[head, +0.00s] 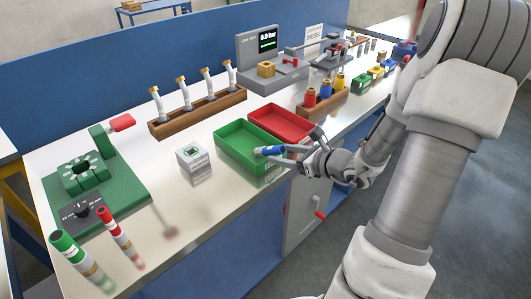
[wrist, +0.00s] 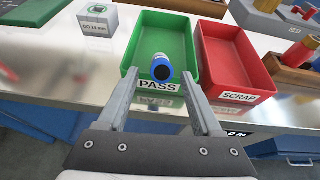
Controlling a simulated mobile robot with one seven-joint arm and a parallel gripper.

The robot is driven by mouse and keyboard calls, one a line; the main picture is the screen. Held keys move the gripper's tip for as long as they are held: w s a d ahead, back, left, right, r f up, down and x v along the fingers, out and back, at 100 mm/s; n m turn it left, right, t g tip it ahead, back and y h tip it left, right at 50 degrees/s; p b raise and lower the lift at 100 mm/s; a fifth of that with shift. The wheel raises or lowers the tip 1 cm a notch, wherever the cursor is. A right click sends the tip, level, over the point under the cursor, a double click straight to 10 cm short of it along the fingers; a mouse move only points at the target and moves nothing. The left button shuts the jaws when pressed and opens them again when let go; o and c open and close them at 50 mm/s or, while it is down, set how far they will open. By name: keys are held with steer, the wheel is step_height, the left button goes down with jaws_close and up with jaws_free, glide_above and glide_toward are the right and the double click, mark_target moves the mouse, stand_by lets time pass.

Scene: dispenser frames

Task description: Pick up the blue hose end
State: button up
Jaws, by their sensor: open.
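The blue hose end (wrist: 161,68) is a short white piece with a blue ring around a dark opening, facing the wrist camera. It is at the green PASS tray (wrist: 165,28), over or in its near part; I cannot tell whether it touches the tray floor. In the head view the blue hose end (head: 268,151) shows at the tray's right side, just ahead of my fingers. My gripper (wrist: 160,82) is open, with one finger on each side of the blue end and nothing clamped. In the head view my gripper (head: 289,147) reaches in from the right.
The red SCRAP tray (wrist: 225,58) stands right beside the green tray. A small white labelled box (head: 194,163) is left of the trays. A wooden rack (head: 198,113) with several white hoses stands behind. A rack (head: 323,103) of coloured pieces is to the right.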

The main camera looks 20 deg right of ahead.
mark_target(272, 151)
steer(key=x, duration=0.5)
steer(key=shift+w+f+b, duration=0.1)
steer(key=shift+b, duration=0.25)
jaws_close()
